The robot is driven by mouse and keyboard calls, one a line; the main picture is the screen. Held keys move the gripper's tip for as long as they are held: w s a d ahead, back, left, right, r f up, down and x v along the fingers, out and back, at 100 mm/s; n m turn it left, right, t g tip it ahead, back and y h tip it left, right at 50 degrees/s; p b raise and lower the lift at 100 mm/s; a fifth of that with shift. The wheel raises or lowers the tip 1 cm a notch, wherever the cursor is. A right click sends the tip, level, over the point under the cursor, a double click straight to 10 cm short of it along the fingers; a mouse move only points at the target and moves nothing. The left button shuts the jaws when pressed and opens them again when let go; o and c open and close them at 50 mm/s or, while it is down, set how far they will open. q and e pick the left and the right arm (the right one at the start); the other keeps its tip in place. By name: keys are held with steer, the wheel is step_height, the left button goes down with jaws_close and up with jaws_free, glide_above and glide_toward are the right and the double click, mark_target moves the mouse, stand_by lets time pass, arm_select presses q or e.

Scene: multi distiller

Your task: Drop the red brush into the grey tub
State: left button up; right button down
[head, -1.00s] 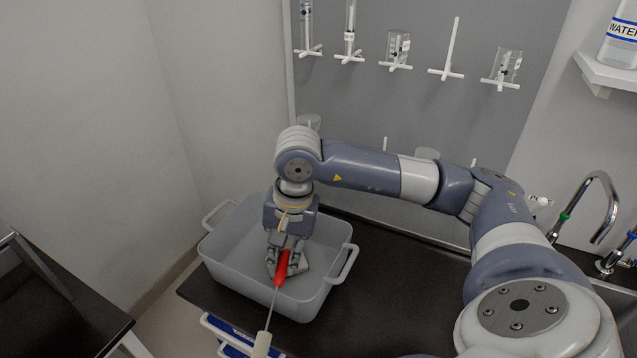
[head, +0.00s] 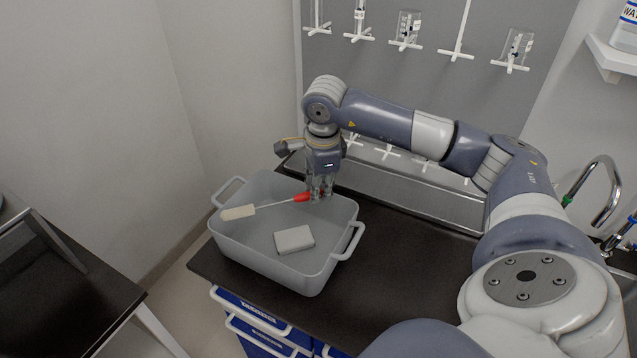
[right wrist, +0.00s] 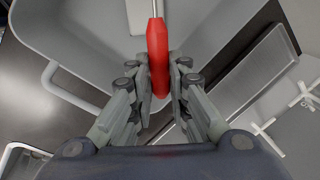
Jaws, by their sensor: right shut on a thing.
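The red brush has a red handle (head: 302,197), a thin metal shaft and a pale bristle head (head: 238,213). My right gripper (head: 319,197) is shut on the red handle, which also shows between its fingers in the right wrist view (right wrist: 158,50). The grey tub (head: 270,262) stands on the dark counter. In the head view the gripper is over the tub's back right part, and the brush lies across the tub's opening, its head toward the left wall. I cannot tell whether the brush touches the tub. My left gripper is not in view.
A pale grey block (head: 294,240) lies on the tub's floor. A drying rack with white pegs and glassware (head: 408,30) hangs behind. A sink tap (head: 600,190) is at the right. The dark counter (head: 400,255) right of the tub is clear.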

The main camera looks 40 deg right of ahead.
step_height(320, 180, down, 2)
steer(key=shift+f+b, duration=0.2)
steer(key=shift+b, duration=0.25)
steer(key=c, duration=1.5)
jaws_free()
steer(key=shift+o, duration=0.3)
steer(key=shift+r, duration=0.25)
step_height(320, 180, up, 12)
steer(key=s, duration=0.1)
steer(key=shift+s+a+f, duration=0.25)
steer(key=shift+s+a, duration=0.1)
steer(key=shift+f, duration=0.1)
